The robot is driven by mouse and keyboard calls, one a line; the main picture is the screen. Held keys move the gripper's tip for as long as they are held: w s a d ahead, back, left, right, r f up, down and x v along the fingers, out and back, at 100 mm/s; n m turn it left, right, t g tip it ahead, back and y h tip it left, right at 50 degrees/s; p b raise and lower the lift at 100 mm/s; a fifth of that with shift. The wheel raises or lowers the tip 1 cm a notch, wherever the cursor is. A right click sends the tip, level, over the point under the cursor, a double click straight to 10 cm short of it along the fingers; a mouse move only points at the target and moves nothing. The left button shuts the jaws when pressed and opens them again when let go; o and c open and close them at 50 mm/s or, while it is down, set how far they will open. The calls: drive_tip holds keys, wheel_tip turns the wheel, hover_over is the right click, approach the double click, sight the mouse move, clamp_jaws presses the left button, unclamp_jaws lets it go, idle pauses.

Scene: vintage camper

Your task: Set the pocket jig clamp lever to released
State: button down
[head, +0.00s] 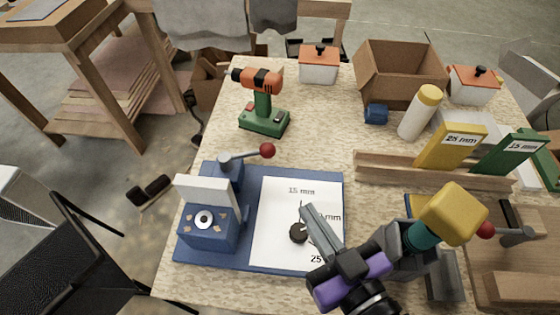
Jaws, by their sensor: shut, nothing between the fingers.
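The blue pocket jig (208,238) stands at the front left of the table on a blue base plate (300,170). It has a white upright plate and a round eye-like disc on its front. Behind the plate, a grey clamp lever (245,155) with a red ball knob (267,150) runs from its pivot to the right, roughly level. My gripper (306,210) is shut and empty over the white sheet, in front and to the right of the knob, apart from it. My arm hides part of the sheet and the base plate's right front corner.
A black knob (298,233) sits on the sheet beside my gripper. An orange and green drill (263,105) stands behind the lever. Wooden rails, coloured blocks and a white bottle (420,112) occupy the right side.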

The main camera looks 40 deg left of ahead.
sight(271, 156)
drive_tip(key=p+x, duration=0.3)
drive_tip(key=x, duration=0.9)
drive_tip(key=shift+a+p, duration=0.35)
drive_tip(key=shift+w+a+f, duration=0.2)
drive_tip(key=shift+w+a, duration=0.2)
drive_tip(key=shift+a, duration=0.15)
drive_tip(key=shift+w+a+f, duration=0.1)
drive_tip(key=shift+w, duration=0.05)
